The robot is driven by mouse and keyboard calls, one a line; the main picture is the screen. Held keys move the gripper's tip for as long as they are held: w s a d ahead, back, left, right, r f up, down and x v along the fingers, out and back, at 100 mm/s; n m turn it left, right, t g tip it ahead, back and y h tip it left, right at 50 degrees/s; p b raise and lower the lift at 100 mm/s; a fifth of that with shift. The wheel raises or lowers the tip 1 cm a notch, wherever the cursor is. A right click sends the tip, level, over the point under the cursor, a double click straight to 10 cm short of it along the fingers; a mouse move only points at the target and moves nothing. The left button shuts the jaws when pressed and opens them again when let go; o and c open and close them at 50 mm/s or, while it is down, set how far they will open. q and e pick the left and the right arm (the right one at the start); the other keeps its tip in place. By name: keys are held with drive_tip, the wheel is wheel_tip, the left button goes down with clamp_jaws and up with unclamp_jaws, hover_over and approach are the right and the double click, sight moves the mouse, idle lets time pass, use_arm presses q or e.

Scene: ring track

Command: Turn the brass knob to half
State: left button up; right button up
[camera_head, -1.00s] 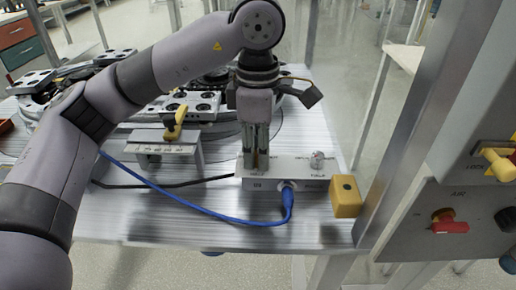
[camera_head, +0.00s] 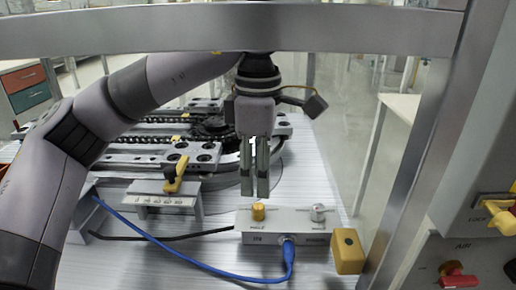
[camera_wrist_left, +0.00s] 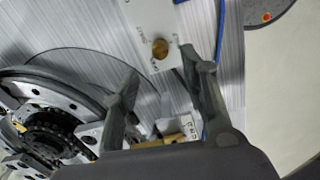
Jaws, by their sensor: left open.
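The brass knob (camera_head: 258,211) sits on the left of the top of a light grey control box (camera_head: 290,222). A silver knob (camera_head: 318,212) sits on the right of the same box. My left gripper (camera_head: 254,195) points down just above and behind the brass knob, its fingers apart with nothing between them. In the left wrist view the brass knob (camera_wrist_left: 160,48) shows on the pale box top, beyond the gap between the open fingertips (camera_wrist_left: 160,68). The small print by the knob is too blurred to read. My right gripper is out of view.
A blue cable (camera_head: 210,264) plugs into the box front. A yellow block (camera_head: 347,250) stands to the box's right. A stand with a yellow lever (camera_head: 175,175) is to the left. The ring track (camera_head: 150,140) lies behind; a metal post (camera_head: 415,150) rises at right.

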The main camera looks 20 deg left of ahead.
sight(258, 206)
use_arm(q)
wheel_tip(258, 206, up, 5)
idle(0.3)
